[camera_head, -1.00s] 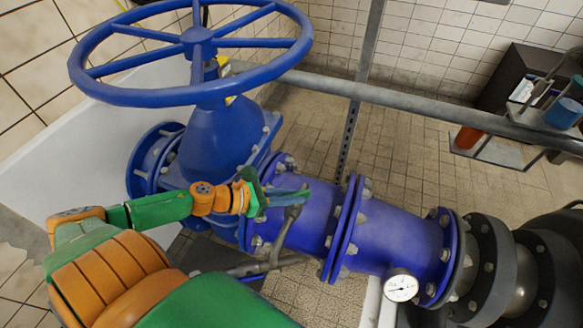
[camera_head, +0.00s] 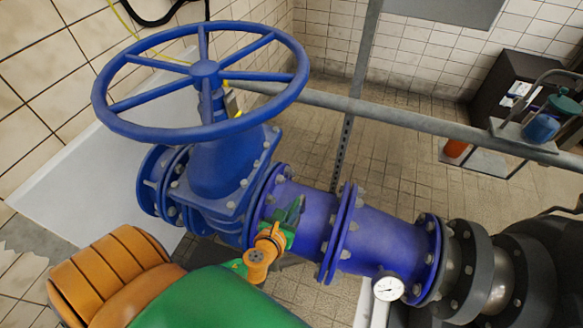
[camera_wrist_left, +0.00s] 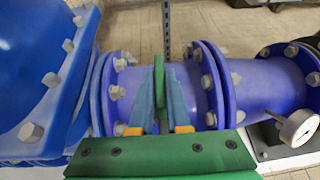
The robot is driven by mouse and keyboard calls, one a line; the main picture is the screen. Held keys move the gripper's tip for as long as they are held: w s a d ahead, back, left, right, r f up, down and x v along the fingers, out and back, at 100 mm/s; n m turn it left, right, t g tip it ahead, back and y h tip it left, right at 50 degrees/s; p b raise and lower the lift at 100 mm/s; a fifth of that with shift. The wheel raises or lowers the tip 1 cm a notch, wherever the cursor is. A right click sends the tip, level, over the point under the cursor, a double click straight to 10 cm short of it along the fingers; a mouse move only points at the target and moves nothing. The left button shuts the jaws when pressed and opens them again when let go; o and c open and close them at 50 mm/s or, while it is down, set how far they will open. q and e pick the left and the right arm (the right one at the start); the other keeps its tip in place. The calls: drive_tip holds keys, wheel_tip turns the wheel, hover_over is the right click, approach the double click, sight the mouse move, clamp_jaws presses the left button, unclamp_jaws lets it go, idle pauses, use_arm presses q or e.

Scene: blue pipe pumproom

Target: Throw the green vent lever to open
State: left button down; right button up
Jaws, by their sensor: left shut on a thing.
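My left gripper (camera_head: 293,213) is at the near side of the blue pipe, just right of the big valve. Its orange and green wrist hides part of it in the head view. In the left wrist view its two blue fingers (camera_wrist_left: 160,105) are closed on an upright green bar, the green vent lever (camera_wrist_left: 159,75). The lever stands in front of the blue pipe (camera_wrist_left: 200,85). Its lower end and pivot are hidden by the fingers and the green palm. My right gripper is not in view.
A blue valve with a large handwheel (camera_head: 205,68) rises left of the gripper. A bolted flange (camera_head: 342,235) and a white pressure gauge (camera_head: 388,287) lie to the right. A grey rail (camera_head: 400,115) crosses behind.

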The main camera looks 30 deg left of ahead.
use_arm(q)
drive_tip(key=shift+n+y, duration=0.5)
drive_tip(key=c, duration=0.9)
unclamp_jaws()
drive_tip(key=p+v, duration=0.1)
drive_tip(key=v, duration=0.6)
drive_tip(key=shift+r, duration=0.1)
